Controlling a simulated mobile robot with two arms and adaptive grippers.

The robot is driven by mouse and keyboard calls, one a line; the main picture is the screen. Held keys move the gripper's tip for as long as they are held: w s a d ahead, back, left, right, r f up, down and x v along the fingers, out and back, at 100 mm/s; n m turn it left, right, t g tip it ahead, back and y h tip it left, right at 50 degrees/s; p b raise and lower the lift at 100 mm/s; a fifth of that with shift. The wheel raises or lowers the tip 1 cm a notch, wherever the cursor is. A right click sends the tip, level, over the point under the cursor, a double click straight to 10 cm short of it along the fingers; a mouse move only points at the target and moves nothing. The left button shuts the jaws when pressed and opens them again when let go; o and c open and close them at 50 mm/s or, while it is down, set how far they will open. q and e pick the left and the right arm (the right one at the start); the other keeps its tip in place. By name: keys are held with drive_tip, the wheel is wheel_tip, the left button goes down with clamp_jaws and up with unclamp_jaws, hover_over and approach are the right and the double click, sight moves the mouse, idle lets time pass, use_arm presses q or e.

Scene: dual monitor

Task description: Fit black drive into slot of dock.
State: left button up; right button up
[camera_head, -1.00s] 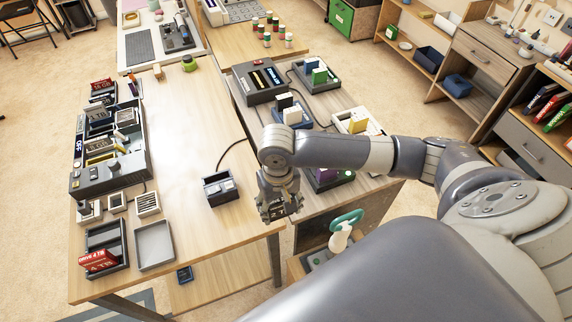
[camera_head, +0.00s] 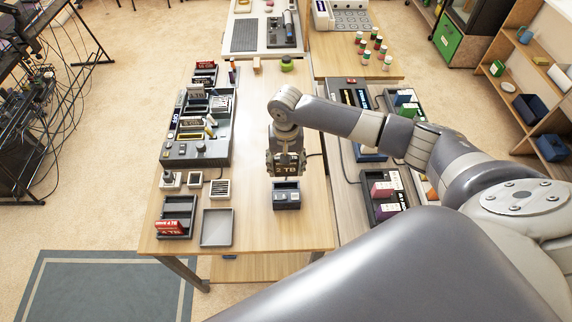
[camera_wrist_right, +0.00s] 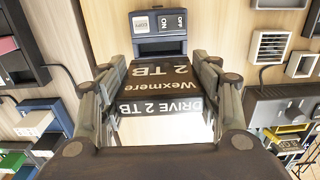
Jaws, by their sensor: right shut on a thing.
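My right gripper (camera_head: 287,163) is shut on the black drive (camera_head: 289,170), whose pale lettering reads "2 TB". In the right wrist view the drive (camera_wrist_right: 155,92) sits between both fingers, with "Wexmere" and "DRIVE 2 TB" on it. The small grey-blue dock (camera_head: 287,199) stands on the wooden table just below the drive in the head view. In the wrist view the dock (camera_wrist_right: 158,24) shows its ON/OFF buttons, beyond the drive's far end. The drive appears apart from the dock, above it; its exact height and the slot's alignment are hard to tell. My left gripper is out of view.
A long grey console (camera_head: 197,150) with several drives stands to the left. A rack with a red drive (camera_head: 171,227) and an empty grey tray (camera_head: 216,228) lie near the front edge. A second table at right carries more docks, including one with a pink drive (camera_head: 381,189).

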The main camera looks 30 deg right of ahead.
sight(286, 175)
drive_tip(key=shift+r+p, duration=0.2)
drive_tip(key=shift+p, duration=0.5)
drive_tip(key=shift+f+b, duration=1.45)
drive_tip(key=shift+f, duration=1.65)
drive_tip(key=shift+p, duration=0.5)
drive_tip(key=shift+p, duration=0.45)
drive_tip(key=shift+p, duration=0.4)
drive_tip(key=shift+f+b, duration=0.95)
drive_tip(key=shift+f, duration=0.9)
